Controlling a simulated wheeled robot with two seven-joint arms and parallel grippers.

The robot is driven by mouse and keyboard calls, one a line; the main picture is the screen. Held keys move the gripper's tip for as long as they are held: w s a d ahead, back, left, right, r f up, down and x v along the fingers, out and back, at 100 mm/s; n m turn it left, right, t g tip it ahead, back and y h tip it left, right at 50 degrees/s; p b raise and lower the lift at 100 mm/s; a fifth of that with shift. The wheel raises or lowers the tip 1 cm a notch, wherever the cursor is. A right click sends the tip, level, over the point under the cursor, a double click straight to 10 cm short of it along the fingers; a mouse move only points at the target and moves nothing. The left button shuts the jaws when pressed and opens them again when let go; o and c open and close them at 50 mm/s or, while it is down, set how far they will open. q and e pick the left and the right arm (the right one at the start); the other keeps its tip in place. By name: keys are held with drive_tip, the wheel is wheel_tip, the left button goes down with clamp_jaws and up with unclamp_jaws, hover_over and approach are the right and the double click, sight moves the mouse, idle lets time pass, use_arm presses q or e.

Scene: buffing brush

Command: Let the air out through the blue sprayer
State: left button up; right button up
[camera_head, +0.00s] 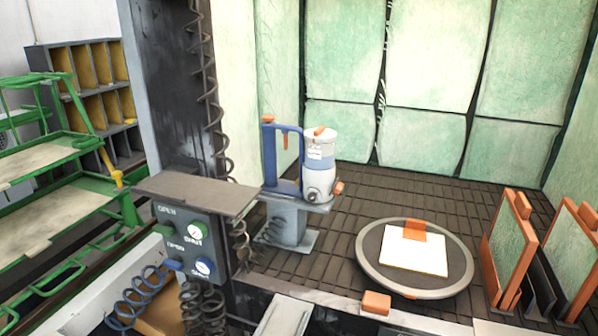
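The blue sprayer (269,158) stands upright on a grey stand (290,225) in the middle of the head view. It has a blue handle frame with an orange trigger (285,140). A white and blue canister (319,165) with an orange knob on top is joined to its right side. Another orange part sits low on the canister's right. Neither of my grippers shows in this view, so their state and distance from the sprayer are hidden.
A dark panel (181,220) with gauges and "OPEN" and "SHUT" labels stands left of the sprayer, coiled hoses (145,297) below. A round turntable (450,285) carries a white board (414,257). Framed panels (508,250) stand right. A green rack (60,200) is left.

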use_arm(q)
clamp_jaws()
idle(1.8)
